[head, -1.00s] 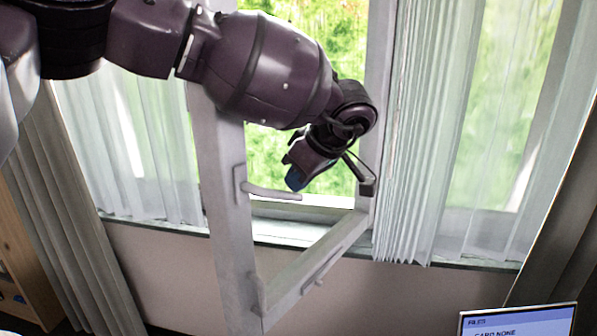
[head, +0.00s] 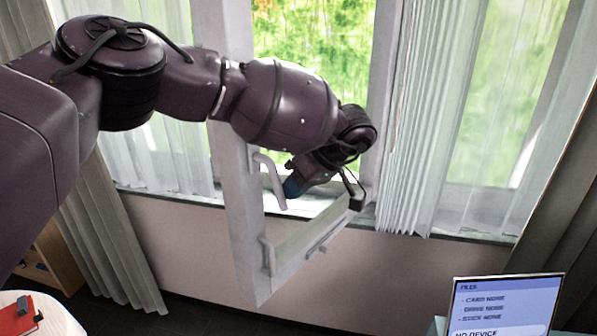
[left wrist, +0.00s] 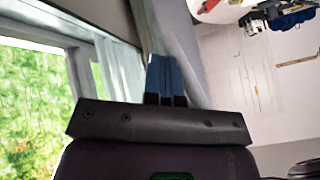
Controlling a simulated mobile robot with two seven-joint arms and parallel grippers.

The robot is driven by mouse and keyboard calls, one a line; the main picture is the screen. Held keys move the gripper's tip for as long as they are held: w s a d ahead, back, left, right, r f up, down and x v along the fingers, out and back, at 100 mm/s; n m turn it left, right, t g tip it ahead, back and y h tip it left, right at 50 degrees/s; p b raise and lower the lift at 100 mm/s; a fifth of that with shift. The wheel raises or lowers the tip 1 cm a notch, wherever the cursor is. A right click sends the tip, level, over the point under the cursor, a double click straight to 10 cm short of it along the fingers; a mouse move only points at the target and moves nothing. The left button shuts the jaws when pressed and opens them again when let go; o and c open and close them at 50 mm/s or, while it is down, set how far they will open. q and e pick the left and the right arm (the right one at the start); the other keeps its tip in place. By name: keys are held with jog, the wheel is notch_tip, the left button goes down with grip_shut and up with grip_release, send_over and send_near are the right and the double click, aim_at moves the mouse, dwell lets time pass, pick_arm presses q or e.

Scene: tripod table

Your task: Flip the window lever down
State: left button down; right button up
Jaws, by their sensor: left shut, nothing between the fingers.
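The pale grey window lever (head: 272,182) is on the upright edge of the open window sash (head: 242,200) in the head view. It points mostly down, with its lower tip slanted slightly right. My left gripper (head: 293,187), with blue fingertips, is close beside the lever's lower right side; I cannot tell whether they touch. In the left wrist view the blue fingers (left wrist: 165,75) are together with nothing between them, and the lever cannot be made out. My right gripper is not in view.
The sash stands swung into the room, its bottom rail (head: 318,245) below my left gripper. White curtains (head: 425,120) hang right of the opening. A screen (head: 505,305) stands at lower right, and a round white table (head: 60,318) with a red object (head: 17,316) at lower left.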

pick_arm(q)
jog(key=shift+s+a+f+m+g+y+p, duration=0.35)
jog(key=shift+s+a+g+y+p, duration=0.2)
jog(key=shift+s+g+y, duration=0.2)
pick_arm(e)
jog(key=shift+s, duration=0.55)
pick_arm(q)
jog(key=shift+f, duration=0.1)
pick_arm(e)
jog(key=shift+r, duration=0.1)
pick_arm(q)
jog(key=shift+w+d, duration=0.1)
jog(key=b+v, duration=0.1)
jog(key=v, duration=0.9)
jog(key=shift+d+r+b, duration=0.25)
jog(key=shift+r+b, duration=0.05)
jog(key=shift+b, duration=0.05)
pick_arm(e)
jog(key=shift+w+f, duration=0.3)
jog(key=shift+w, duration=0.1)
